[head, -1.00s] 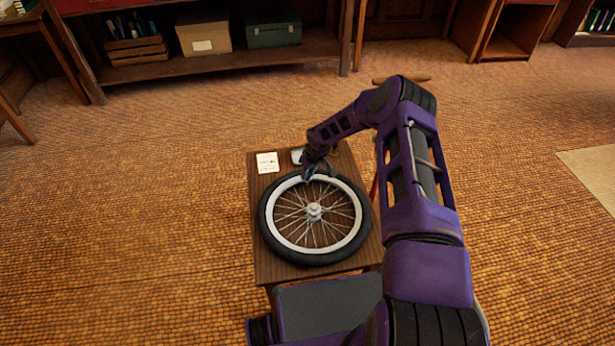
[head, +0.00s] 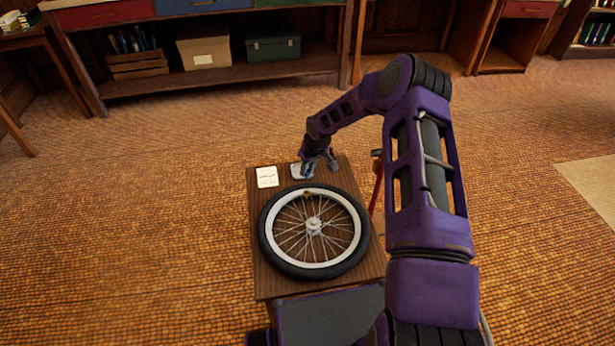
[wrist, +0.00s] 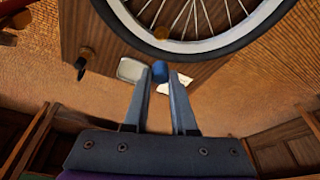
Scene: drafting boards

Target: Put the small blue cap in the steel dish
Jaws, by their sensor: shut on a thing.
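My gripper (wrist: 162,76) is shut on the small blue cap (wrist: 160,70), which shows between the fingertips in the wrist view. The steel dish (wrist: 131,69) is a pale, shallow dish just left of the cap in that view. In the head view my gripper (head: 319,168) is over the far end of the small wooden table, beside the steel dish (head: 298,171) and partly in front of it. The cap cannot be made out there. The dish looks empty in what shows of it.
A spoked wheel (head: 267,247) with a black tyre covers most of the table (head: 262,277); a brass-coloured valve (head: 307,193) shows on its rim. A white card (head: 266,177) lies left of the dish. A brass-and-black object (wrist: 86,53) stands near the table's edge.

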